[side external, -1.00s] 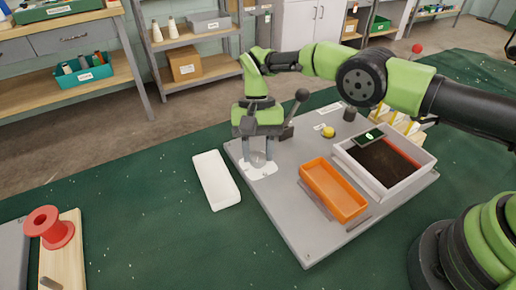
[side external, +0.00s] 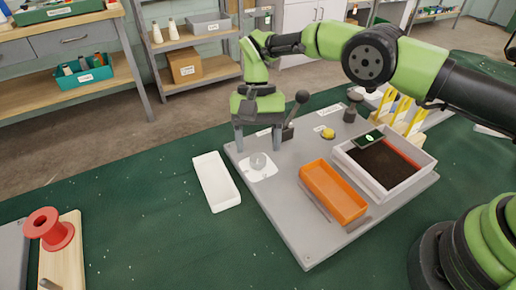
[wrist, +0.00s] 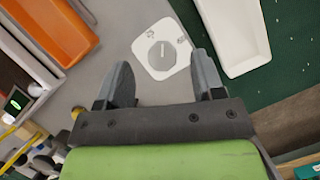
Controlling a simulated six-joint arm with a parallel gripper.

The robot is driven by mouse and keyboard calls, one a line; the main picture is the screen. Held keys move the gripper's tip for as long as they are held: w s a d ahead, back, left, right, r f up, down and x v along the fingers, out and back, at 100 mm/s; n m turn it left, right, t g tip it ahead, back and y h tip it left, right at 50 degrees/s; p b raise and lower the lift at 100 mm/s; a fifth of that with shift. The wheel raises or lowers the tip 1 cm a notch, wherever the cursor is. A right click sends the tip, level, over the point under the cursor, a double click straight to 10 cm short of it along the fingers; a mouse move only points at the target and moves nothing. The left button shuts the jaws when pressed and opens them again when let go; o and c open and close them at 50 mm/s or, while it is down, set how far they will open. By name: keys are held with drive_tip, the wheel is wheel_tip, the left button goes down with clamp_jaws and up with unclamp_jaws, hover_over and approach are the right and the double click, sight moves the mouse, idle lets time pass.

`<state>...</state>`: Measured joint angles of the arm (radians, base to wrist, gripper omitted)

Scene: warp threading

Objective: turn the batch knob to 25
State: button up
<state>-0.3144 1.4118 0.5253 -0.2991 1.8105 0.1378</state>
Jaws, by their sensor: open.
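The batch knob looks like a round grey dial (side external: 258,161) on a white plate (side external: 262,174) at the left corner of the grey board. The dial also shows in the wrist view (wrist: 161,55), with a thin line on its face and small marks on the plate. The marks are too small to read. My gripper (side external: 258,146) is open, its fingers pointing down, above and slightly behind the dial in the side view. In the wrist view my gripper (wrist: 162,82) has its fingers spread apart with nothing between them, and the dial lies just beyond the tips, apart from them.
An empty white tray (side external: 216,182) lies on the green table left of the board. An orange tray (side external: 334,190) and a grey bin of dark material (side external: 385,165) with a small display (side external: 368,139) stand right. A black lever (side external: 300,98) and yellow button (side external: 328,133) stand behind.

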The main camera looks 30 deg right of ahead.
sight(258, 159)
wheel_tip(258, 159, up, 7)
drive_tip(key=shift+f, duration=0.1)
idle(0.4)
drive_tip(key=f+t, duration=0.1)
drive_tip(key=f, duration=0.2)
drive_tip(key=f+t+h, duration=0.1)
drive_tip(key=f, duration=0.2)
drive_tip(key=f+t+h, duration=0.1)
drive_tip(key=f+t, duration=0.1)
drive_tip(key=f, duration=0.2)
drive_tip(key=shift+s+a+f, duration=0.1)
drive_tip(key=shift+s+a, duration=0.1)
drive_tip(key=shift+s, duration=0.15)
drive_tip(key=c, duration=0.9)
